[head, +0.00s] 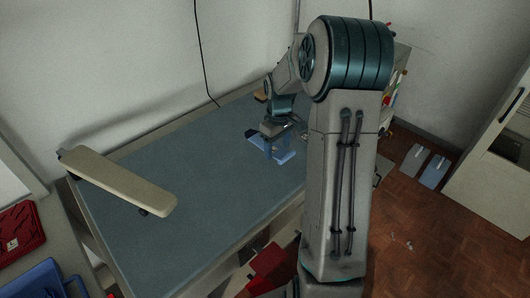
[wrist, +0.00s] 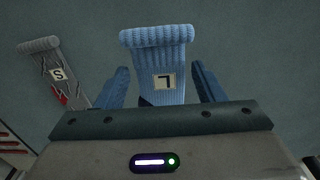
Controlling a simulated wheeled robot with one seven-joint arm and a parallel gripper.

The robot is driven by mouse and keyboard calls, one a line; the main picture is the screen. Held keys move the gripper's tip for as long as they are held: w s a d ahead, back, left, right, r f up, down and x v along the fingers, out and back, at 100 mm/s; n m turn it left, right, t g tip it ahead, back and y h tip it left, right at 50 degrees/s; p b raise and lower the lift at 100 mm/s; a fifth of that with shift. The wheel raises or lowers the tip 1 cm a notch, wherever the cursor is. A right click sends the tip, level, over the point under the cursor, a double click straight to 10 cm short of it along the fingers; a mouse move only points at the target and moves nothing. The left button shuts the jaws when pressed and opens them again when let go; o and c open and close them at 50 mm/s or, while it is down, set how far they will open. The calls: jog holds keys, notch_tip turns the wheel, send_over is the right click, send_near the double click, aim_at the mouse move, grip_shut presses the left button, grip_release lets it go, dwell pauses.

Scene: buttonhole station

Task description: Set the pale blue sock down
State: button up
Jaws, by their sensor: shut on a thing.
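The pale blue sock (head: 285,157) is at the far right part of the blue-grey table top (head: 170,225), under my gripper (head: 277,147). In the wrist view the pale blue sock (wrist: 158,55) has a ribbed cuff pointing up the picture and a light label with a dark L-like mark. My gripper (wrist: 160,85) has its two blue fingers on either side of the sock, shut on it. The rest of the sock is hidden by my gripper's body. I cannot tell whether the sock touches the table.
A grey sock (wrist: 58,72) with an S label and red marks lies left of my gripper in the wrist view. A padded board (head: 120,182) stands at the table's left end. A red tray (head: 18,232) and blue crate (head: 38,280) are further left. The table's middle is clear.

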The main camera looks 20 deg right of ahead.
aim_at(268, 163)
jog(key=shift+w+a+f, duration=0.95)
jog(key=shift+w+a, duration=0.15)
jog(key=shift+w, duration=0.15)
jog(key=shift+f+p, duration=0.7)
jog(key=shift+f, duration=1.35)
jog(key=o, duration=0.9)
jog(key=shift+f, duration=0.1)
jog(key=shift+o, duration=0.2)
